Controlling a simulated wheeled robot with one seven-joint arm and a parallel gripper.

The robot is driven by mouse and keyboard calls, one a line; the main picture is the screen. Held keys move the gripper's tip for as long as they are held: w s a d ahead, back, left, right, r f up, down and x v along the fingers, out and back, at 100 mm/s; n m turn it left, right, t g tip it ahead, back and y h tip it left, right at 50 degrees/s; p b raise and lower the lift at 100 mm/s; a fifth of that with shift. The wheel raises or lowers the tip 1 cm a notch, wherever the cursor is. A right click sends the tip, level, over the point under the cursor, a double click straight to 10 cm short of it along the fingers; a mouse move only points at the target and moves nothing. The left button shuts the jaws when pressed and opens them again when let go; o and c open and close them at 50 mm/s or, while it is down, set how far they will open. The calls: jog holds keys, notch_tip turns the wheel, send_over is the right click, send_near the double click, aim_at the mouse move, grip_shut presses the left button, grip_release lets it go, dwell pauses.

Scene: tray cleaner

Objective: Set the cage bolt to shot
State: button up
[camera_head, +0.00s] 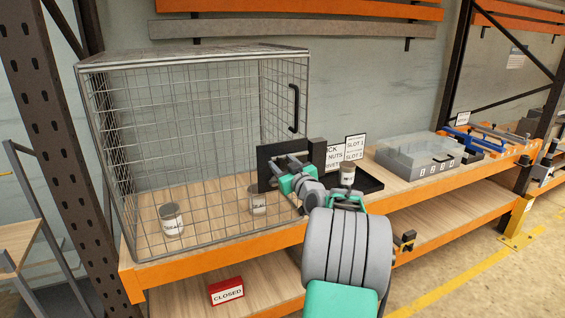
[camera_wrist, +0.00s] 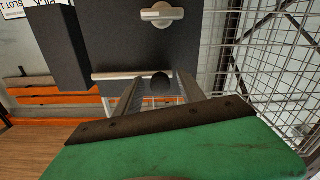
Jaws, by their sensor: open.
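The wire cage (camera_head: 190,150) stands on the bench, with a black lock plate (camera_head: 266,153) at its front right. The wrist view shows the plate (camera_wrist: 115,25) close up, with a silver turn-knob (camera_wrist: 162,14). Below the knob lies the pale cage bolt rod (camera_wrist: 125,75), with a round black knob (camera_wrist: 160,80). The rod's left end is close to a dark block (camera_wrist: 52,45); I cannot tell whether it enters it. My gripper (camera_wrist: 158,92) is open, its fingers on either side of the black knob. In the head view my gripper (camera_head: 283,167) is at the plate; the bolt is unclear there.
Labelled cans (camera_head: 171,220) stand inside the cage. Another can (camera_head: 347,174) stands on a black tray (camera_head: 369,183) right of my gripper. Sign cards (camera_head: 354,147) and a clear bin (camera_head: 418,152) are further right. A red CLOSED sign (camera_head: 226,291) is on the lower shelf.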

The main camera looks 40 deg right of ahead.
jog(key=shift+c, duration=0.5)
grip_shut()
dwell(0.8)
